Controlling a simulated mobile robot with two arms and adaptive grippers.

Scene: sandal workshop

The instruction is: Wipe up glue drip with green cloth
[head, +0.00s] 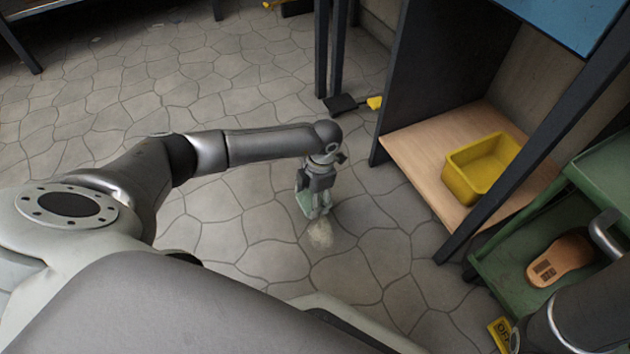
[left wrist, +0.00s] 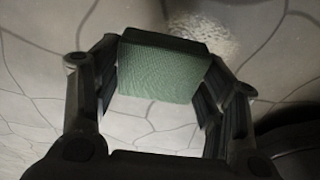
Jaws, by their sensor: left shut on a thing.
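My left gripper (head: 320,210) reaches down close to the stone floor and is shut on the green cloth (head: 304,200). In the left wrist view the cloth (left wrist: 165,75) shows as a green woven piece between the fingers of the left gripper (left wrist: 165,85). A pale, glossy glue drip (head: 320,233) lies on the floor just in front of the gripper. In the left wrist view the drip (left wrist: 200,30) lies just beyond the cloth, partly hidden by it. I cannot tell whether the cloth touches the drip. My right gripper is not in view.
A yellow bin (head: 470,185) stands on the wooden shelf (head: 420,150) at the right. A green cart (head: 500,255) holds a tan sandal sole (head: 560,260). Dark shelf posts stand at the right and top. The floor at the left is clear.

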